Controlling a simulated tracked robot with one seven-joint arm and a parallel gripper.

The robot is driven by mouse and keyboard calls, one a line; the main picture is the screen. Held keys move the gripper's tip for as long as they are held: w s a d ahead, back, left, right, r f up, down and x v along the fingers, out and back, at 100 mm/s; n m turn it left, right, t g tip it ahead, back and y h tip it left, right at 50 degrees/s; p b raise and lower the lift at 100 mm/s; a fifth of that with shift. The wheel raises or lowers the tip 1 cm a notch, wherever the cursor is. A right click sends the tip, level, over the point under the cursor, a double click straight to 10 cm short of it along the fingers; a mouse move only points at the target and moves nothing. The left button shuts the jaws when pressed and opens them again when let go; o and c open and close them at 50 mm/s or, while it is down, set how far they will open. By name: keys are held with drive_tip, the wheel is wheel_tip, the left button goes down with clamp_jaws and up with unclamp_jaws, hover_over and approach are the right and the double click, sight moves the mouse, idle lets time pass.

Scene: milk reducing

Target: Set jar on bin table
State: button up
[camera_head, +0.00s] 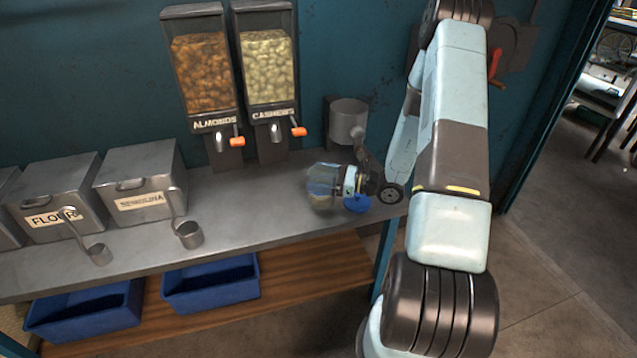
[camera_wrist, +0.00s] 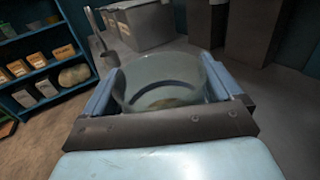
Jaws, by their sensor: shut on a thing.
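A clear glass jar (camera_head: 322,182) is in my gripper (camera_head: 350,183) at the right end of the grey metal bin table (camera_head: 250,205). In the wrist view the round jar (camera_wrist: 160,85) sits between the two bluish fingers of my gripper (camera_wrist: 160,92), which is shut on it. The jar is over the table top, close to its surface; I cannot tell whether it touches.
Metal bins labelled flour (camera_head: 55,205) and semolina (camera_head: 140,185) stand at the left with scoops. Almond (camera_head: 203,75) and cashew (camera_head: 266,65) dispensers stand behind. A metal cup holder (camera_head: 347,120) is at the back right. Blue trays (camera_head: 210,285) lie on the lower shelf.

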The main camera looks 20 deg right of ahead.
drive_tip(key=shift+w+d+f, duration=0.1)
drive_tip(key=shift+w+f, duration=0.15)
drive_tip(key=shift+f, duration=0.05)
drive_tip(key=shift+w+d+f, duration=0.1)
drive_tip(key=shift+w+f, duration=0.1)
drive_tip(key=shift+f, duration=0.75)
drive_tip(key=shift+w+f, duration=0.15)
drive_tip(key=shift+f, duration=0.75)
drive_tip(key=o, duration=1.4)
drive_tip(key=shift+f, duration=0.1)
